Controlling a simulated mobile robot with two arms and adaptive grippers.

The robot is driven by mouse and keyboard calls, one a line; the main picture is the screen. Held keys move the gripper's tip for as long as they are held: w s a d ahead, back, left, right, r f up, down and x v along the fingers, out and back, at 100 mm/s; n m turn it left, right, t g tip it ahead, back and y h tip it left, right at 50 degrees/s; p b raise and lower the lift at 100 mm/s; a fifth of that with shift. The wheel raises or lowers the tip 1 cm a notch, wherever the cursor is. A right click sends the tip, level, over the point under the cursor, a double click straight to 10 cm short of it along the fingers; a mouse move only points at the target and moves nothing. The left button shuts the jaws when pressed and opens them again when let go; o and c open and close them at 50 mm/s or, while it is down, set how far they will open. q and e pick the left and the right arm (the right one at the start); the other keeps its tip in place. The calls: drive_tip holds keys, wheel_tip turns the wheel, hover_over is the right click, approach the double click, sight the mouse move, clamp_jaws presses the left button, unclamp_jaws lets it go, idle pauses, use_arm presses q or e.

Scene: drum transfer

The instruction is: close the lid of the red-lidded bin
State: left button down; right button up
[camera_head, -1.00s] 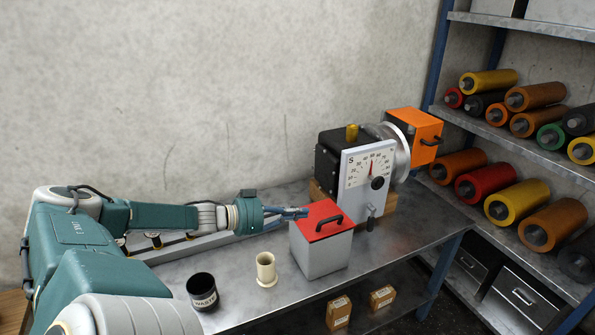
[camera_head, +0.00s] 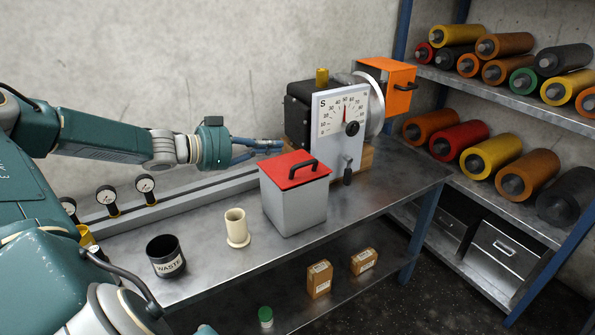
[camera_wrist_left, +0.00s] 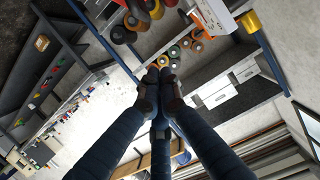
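The bin (camera_head: 294,208) is a light grey box on the metal bench, upright. Its red lid (camera_head: 288,173) lies flat over the top, with no gap that I can see. The bin is not clear to me in that view. My right gripper is not in view.
Gauges (camera_head: 145,186) line the rail at left. Shelves with rollers (camera_head: 493,155) are at right.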

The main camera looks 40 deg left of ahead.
use_arm(q)
hover_over(309, 162)
drive_tip(key=s, duration=0.3)
drive_tip(key=f, duration=0.2)
drive_tip(key=shift+s+a+f+y, duration=0.2)
drive_tip(key=shift+a+f+y, duration=0.1)
drive_tip(key=shift+a+f, duration=0.1)
drive_tip(key=shift+w+a+f+b, duration=0.1)
drive_tip(key=shift+a+f+b, duration=0.2)
drive_tip(key=shift+f, duration=0.6)
drive_tip(key=shift+w+a+f+b, duration=0.1)
drive_tip(key=shift+f+b, duration=0.25)
drive_tip(key=shift+f, duration=0.5)
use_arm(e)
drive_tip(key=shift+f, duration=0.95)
use_arm(q)
drive_tip(key=shift+d, duration=0.1)
drive_tip(key=shift+s+d+f, duration=0.1)
drive_tip(key=shift+d+f, duration=0.05)
drive_tip(key=shift+f, duration=0.4)
drive_tip(key=shift+s+d+f, duration=0.1)
drive_tip(key=shift+d+f, duration=0.05)
drive_tip(key=shift+f, duration=0.4)
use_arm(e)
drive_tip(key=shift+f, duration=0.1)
